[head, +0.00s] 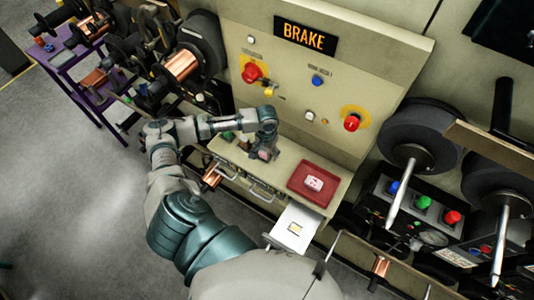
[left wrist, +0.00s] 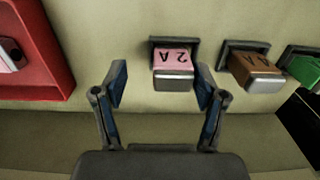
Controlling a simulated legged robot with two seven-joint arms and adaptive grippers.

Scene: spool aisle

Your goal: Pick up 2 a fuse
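The 2 A fuse (left wrist: 173,66) is a pink block with a metal end, seated in a dark holder; its "2 A" label shows upside down in the left wrist view. My left gripper (left wrist: 162,84) is open, its two blue-padded fingers apart on either side of the fuse's near end, with no visible contact. In the head view my left gripper (head: 265,152) is over the narrow ledge below the brake panel, and it hides the fuse there. My right gripper is in neither view.
A brown fuse (left wrist: 254,69) and a green fuse (left wrist: 304,68) sit in holders to the right. A red tray (left wrist: 57,77) holding a white-and-pink piece lies to the left; in the head view the tray (head: 300,192) is on the ledge. Wire spools (head: 199,48) stand behind my arm.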

